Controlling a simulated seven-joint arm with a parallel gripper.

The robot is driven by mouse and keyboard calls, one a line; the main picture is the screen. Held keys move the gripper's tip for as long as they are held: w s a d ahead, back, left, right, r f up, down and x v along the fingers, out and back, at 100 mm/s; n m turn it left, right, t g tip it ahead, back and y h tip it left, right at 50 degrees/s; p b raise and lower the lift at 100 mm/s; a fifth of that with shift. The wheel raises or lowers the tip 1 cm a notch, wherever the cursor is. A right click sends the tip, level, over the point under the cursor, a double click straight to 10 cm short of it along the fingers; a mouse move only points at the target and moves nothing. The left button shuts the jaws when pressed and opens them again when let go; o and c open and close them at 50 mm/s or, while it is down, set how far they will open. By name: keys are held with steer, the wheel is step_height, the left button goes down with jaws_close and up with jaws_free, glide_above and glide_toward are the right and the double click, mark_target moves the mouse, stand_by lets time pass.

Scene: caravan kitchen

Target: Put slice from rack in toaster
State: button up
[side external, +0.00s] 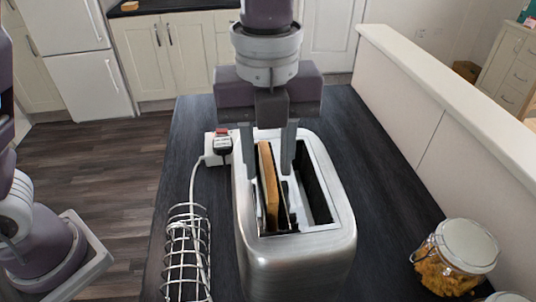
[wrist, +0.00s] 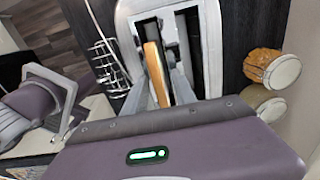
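The bread slice (side external: 269,188) stands on edge in the left slot of the silver toaster (side external: 298,262), with its upper part showing above the slot. My gripper (side external: 269,165) is above the toaster, pointing down. Its two fingers are apart, one on each side of the slice, with a gap visible at least on the right. The wrist view also shows the slice (wrist: 157,72) between the spread fingers, in the toaster (wrist: 212,50). The wire rack (side external: 187,256) stands left of the toaster and looks empty. The slice's lower part is hidden inside the slot.
A white socket block with a plug (side external: 218,148) and a white cable lie behind the rack. A glass jar (side external: 456,258) of orange food stands at the right. The dark worktop (side external: 385,190) between toaster and jar is clear. A low wall runs along the right.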

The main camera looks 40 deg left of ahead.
step_height(320, 180, up, 12)
steer(key=shift+r, duration=0.2)
steer(key=s+a+f+n+t, duration=0.1)
steer(key=s+a+n+t, duration=0.15)
steer(key=a+n, duration=0.5)
steer(key=s+a+f+n+t, duration=0.15)
steer(key=s+a+n, duration=0.25)
steer(key=a+n, duration=0.4)
steer(key=s+a+f+n+t, duration=0.1)
steer(key=s+a+f+n, duration=0.4)
steer(key=f+n, duration=0.3)
steer(key=s+n, duration=0.1)
steer(key=n, duration=0.2)
steer(key=shift+s+f+n+t, duration=0.15)
steer(key=shift+s+n+t, duration=0.15)
steer(key=shift+s+n, duration=0.05)
